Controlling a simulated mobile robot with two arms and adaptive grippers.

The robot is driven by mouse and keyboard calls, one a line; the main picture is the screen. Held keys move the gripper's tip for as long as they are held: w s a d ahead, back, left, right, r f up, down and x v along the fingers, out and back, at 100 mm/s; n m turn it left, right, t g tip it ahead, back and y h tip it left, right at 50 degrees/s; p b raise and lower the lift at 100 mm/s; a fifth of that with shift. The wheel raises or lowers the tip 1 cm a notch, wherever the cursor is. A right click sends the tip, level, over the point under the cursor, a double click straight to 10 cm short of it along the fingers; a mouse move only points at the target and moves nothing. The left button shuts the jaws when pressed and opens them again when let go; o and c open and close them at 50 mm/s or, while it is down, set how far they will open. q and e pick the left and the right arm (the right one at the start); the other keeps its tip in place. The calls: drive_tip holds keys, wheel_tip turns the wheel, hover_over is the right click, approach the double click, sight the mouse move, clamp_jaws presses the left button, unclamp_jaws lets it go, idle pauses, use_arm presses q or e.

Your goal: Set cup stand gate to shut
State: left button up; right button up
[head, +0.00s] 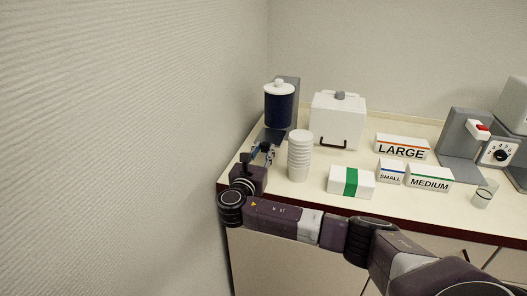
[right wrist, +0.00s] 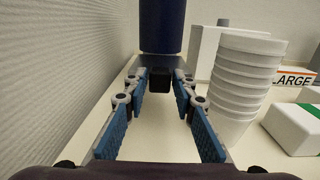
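A dark blue cylinder with a white lid (head: 279,105) stands on a grey upright stand (head: 292,87) at the back left of the counter; I take this for the cup stand. Its blue body also shows in the right wrist view (right wrist: 162,25). A small black block (right wrist: 187,78) sits below the cylinder, beside the right fingertip; I cannot tell whether it is the gate or how it is set. My right gripper (head: 263,153) is in front of the stand, near the wall. My left gripper is not in view.
A stack of white cups (head: 299,155) stands close to the right of my right gripper. A white box with a black handle (head: 337,120), a green-banded box (head: 351,181) and LARGE (head: 402,147), SMALL (head: 391,171) and MEDIUM (head: 429,178) boxes are farther right. The wall is close on the left.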

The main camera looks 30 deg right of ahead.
sight(272, 135)
clamp_jaws()
drive_tip(key=b+x, duration=0.2)
drive_tip(key=x, duration=0.7)
drive_tip(key=shift+w+d+f+b, duration=0.1)
drive_tip(key=shift+w+d+b, duration=0.1)
drive_tip(key=shift+b, duration=0.2)
drive_tip(key=shift+d+r, duration=0.1)
drive_tip(key=shift+r, duration=0.2)
drive_tip(key=shift+o, duration=0.5)
unclamp_jaws()
drive_tip(key=o, duration=0.4)
drive_tip(key=shift+w+f, duration=0.15)
